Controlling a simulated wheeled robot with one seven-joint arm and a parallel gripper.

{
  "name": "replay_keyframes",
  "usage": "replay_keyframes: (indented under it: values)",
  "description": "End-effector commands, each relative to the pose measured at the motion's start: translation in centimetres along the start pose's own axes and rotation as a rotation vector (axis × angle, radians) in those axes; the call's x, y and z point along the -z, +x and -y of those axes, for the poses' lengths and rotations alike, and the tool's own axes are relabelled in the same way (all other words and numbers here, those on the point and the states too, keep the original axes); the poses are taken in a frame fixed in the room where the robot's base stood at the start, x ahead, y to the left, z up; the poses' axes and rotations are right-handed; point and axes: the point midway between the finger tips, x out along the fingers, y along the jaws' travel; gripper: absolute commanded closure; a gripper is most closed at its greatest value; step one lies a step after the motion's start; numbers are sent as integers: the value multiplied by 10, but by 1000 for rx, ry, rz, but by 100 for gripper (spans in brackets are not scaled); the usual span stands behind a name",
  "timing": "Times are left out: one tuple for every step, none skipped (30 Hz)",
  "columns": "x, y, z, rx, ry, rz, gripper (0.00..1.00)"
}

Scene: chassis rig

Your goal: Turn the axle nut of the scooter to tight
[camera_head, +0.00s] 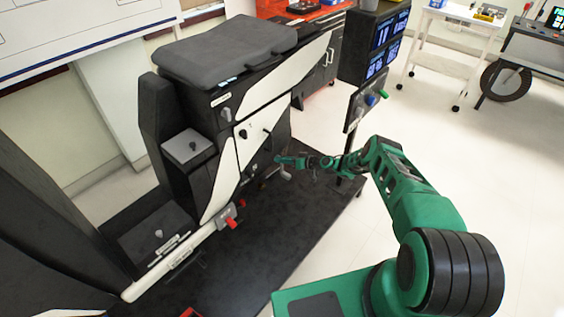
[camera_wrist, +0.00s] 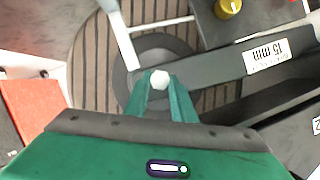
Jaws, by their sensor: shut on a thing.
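The axle nut (camera_wrist: 159,80) is a pale hexagonal nut in the wrist view, at the tips of my gripper's green fingers. My gripper (camera_wrist: 161,90) is shut on it, with one finger on each side. Behind the nut is a dark round hub in front of a brown-grey striped disc (camera_wrist: 92,50). The scooter (camera_head: 255,125) is a large black and white body with a padded seat, left of centre in the head view. My gripper (camera_head: 281,160) reaches its lower right side there; the nut is too small to make out in that view.
A red lever (camera_head: 232,222) sticks out low on the scooter. Open floor lies right.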

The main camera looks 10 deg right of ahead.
Motion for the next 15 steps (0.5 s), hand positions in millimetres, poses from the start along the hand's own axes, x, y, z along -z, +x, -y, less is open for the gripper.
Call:
replay_keyframes:
  values:
    - [3, -1, -5, -4, 12, -7, 99]
    - [3, -1, -5, -1, 19, -6, 99]
    - [3, -1, -6, 2, 27, -6, 99]
    - [4, -2, -6, 3, 32, -6, 99]
    - [4, -2, -7, 4, 38, -6, 99]
    - [4, -2, -7, 6, 43, -7, 99]
    - [4, -2, -7, 7, 46, -7, 99]
    - [4, -2, -7, 7, 49, -6, 99]
    - [4, -2, -8, 8, 51, -6, 99]
    - [4, -2, -8, 8, 52, -6, 99]
    - [4, -2, -8, 8, 53, -6, 99]
    - [4, -2, -8, 7, 54, -6, 99]
    - [4, -2, -9, 7, 54, -7, 99]
    - [4, -2, -9, 6, 54, -7, 99]
    - [4, -2, -9, 6, 54, -7, 99]
